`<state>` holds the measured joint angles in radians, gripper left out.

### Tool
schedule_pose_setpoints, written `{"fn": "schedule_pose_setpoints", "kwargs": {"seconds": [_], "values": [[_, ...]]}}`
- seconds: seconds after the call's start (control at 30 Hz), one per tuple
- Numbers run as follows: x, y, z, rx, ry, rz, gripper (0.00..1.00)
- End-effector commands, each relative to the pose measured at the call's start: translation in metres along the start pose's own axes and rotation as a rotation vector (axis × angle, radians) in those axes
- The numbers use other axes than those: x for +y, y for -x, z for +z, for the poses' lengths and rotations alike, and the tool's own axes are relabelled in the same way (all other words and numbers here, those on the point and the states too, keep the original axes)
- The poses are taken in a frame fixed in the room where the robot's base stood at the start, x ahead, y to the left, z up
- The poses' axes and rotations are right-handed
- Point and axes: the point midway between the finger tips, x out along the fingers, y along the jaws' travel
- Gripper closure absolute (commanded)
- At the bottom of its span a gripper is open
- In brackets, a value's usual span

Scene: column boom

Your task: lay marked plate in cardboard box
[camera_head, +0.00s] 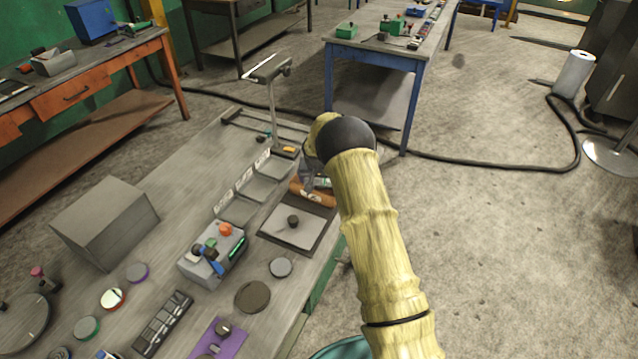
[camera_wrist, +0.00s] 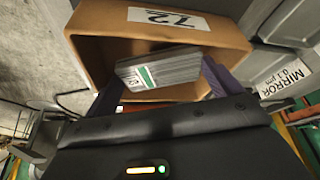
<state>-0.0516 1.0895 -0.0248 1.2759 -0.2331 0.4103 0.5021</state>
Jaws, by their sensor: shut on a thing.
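The brown cardboard box (camera_wrist: 92,22) fills the upper part of the wrist view, its open side facing the camera and a white label on its upper edge. The marked plate (camera_wrist: 180,68), grey with a white and green label, is between the purple fingers of my gripper (camera_wrist: 163,80). The gripper is shut on it. The plate overlaps the box's opening; I cannot tell how deep it is or whether it touches the box. In the head view a strip of the box (camera_head: 310,196) shows beside my arm, which hides most of the gripper and plate.
The long grey bench holds labelled grey trays (camera_head: 262,180), a square plate with a black knob (camera_head: 293,222), a control box (camera_head: 213,254) and a large grey block (camera_head: 106,222). A thin metal stand (camera_head: 272,100) rises behind the trays. Floor at the right is mostly clear.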

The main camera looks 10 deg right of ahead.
Motion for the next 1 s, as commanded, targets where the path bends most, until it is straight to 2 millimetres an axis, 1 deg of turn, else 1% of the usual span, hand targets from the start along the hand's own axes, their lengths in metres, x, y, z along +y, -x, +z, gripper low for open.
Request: {"fn": "schedule_pose_setpoints", "kwargs": {"seconds": [0.1, 0.2, 0.53, 0.57, 0.6, 0.87, 1.0], "values": [[0.000, -0.013, 0.005, 0.001, 0.001, 0.000, 0.54], [0.000, -0.021, 0.007, 0.004, 0.001, -0.001, 0.54], [-0.002, -0.024, 0.009, 0.004, 0.003, -0.002, 0.54], [-0.002, -0.025, 0.011, 0.000, 0.003, -0.001, 0.07], [-0.002, -0.025, 0.011, 0.000, 0.003, -0.001, 0.00], [-0.001, -0.023, 0.010, 0.000, 0.002, -0.001, 0.00], [-0.001, -0.017, 0.009, 0.001, 0.002, -0.001, 0.00]]}}
